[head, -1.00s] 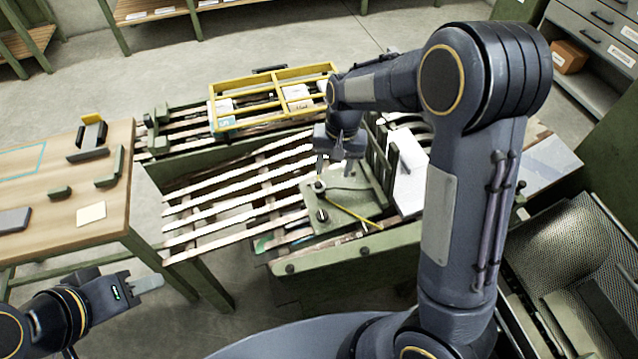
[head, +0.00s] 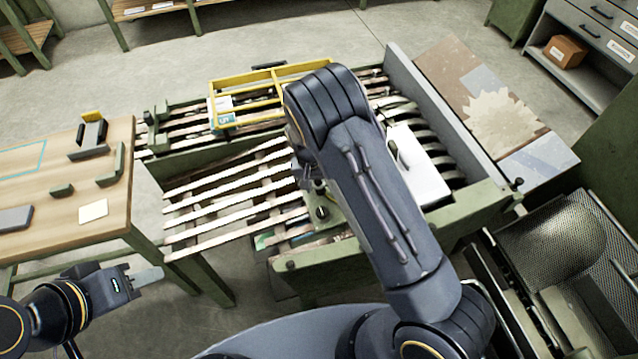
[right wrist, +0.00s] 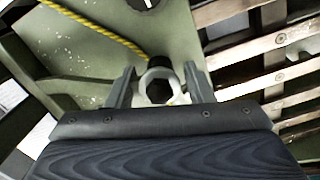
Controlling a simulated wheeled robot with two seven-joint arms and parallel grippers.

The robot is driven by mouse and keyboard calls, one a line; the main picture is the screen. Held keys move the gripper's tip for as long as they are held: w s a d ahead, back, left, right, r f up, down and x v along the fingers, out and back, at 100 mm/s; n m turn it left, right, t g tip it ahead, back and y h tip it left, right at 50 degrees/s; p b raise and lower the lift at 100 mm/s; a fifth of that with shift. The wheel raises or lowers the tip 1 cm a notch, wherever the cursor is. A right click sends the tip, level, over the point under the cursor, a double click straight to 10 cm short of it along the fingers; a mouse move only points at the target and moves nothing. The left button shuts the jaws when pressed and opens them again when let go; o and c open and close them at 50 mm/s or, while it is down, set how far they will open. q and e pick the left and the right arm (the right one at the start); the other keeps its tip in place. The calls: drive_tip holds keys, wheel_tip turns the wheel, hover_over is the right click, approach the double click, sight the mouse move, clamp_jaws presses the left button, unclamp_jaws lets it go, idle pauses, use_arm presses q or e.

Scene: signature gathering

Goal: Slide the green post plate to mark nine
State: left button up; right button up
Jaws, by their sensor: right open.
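The green post plate (right wrist: 170,35) lies on the slatted bed; in the head view only its left edge with a dark knob (head: 323,213) shows, the rest being behind my right arm. In the right wrist view its post (right wrist: 160,78), with a pale hex-holed ring, stands between the fingers of my right gripper (right wrist: 160,88). That gripper is open, one finger on each side of the post; contact is unclear. My left gripper (head: 148,277) is off to the lower left, away from the plate; its finger gap cannot be made out. I cannot make out mark nine.
A yellow cord (right wrist: 95,28) runs across the plate. A yellow frame (head: 245,95) sits at the back of the slats (head: 220,210). A white block (head: 425,180) stands right of my right arm. A wooden table (head: 110,210) is at left.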

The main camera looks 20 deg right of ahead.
drive_tip(key=shift+f, duration=0.25)
drive_tip(key=shift+c, duration=0.5)
clamp_jaws()
drive_tip(key=shift+a+f, duration=0.1)
drive_tip(key=shift+a, duration=0.2)
drive_tip(key=a+f+b, duration=0.1)
drive_tip(key=a+b, duration=0.1)
drive_tip(key=a, duration=0.5)
drive_tip(key=shift+a+b, duration=0.15)
drive_tip(key=shift+b, duration=0.15)
drive_tip(key=shift+s, duration=0.1)
drive_tip(key=shift+o, duration=0.5)
unclamp_jaws()
